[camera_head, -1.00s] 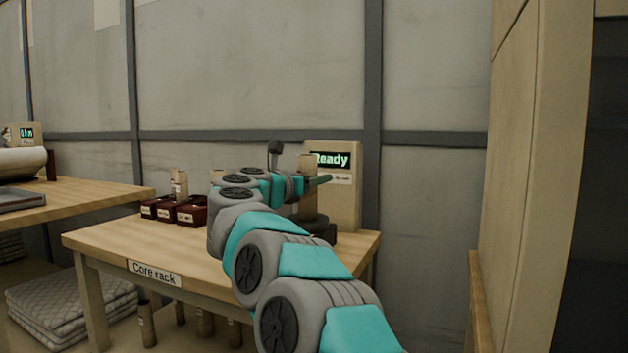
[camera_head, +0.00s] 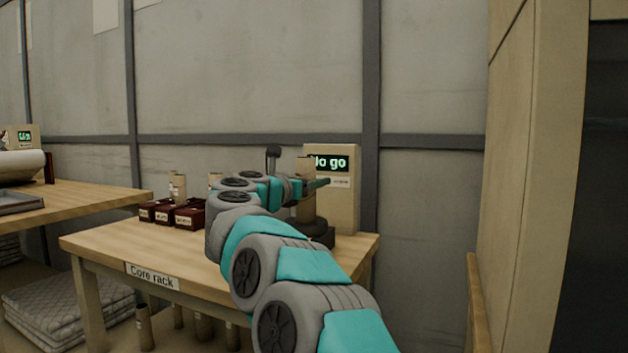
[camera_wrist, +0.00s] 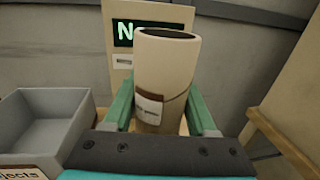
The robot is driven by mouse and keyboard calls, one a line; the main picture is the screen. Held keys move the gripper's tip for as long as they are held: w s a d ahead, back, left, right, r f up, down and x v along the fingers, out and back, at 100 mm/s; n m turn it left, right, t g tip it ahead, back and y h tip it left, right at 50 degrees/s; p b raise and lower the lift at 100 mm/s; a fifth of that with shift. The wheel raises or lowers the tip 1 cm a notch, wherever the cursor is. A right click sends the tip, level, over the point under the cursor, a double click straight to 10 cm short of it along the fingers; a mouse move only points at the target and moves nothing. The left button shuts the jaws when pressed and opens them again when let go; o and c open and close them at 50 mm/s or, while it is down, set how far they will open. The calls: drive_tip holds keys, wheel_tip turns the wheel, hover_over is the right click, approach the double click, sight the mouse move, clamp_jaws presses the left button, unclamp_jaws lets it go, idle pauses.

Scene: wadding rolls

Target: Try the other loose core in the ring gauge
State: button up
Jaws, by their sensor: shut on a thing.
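A tan tubular core (camera_head: 306,169) stands upright at the ring gauge's dark round base (camera_head: 322,234). Whether its lower end sits inside the ring is hidden. The gauge's beige display box (camera_head: 345,205) stands behind and reads "No go". My gripper (camera_head: 308,182) is shut around the core's sides at the back right of the core rack table. In the wrist view the core (camera_wrist: 165,70) stands between the fingers of my gripper (camera_wrist: 161,103). A pale label is on its side, and it covers most of the display.
Dark red labelled holders (camera_head: 190,214) and an upright core (camera_head: 177,186) stand at the table's (camera_head: 110,243) back left. A grey open bin (camera_wrist: 40,120), its label partly reading "jects", is left of my gripper. Several cores stand below the table.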

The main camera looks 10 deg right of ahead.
drive_tip(key=shift+w+f, duration=0.1)
drive_tip(key=shift+f, duration=0.25)
drive_tip(key=o, duration=1.4)
drive_tip(key=shift+r, duration=0.2)
drive_tip(key=shift+o, duration=0.2)
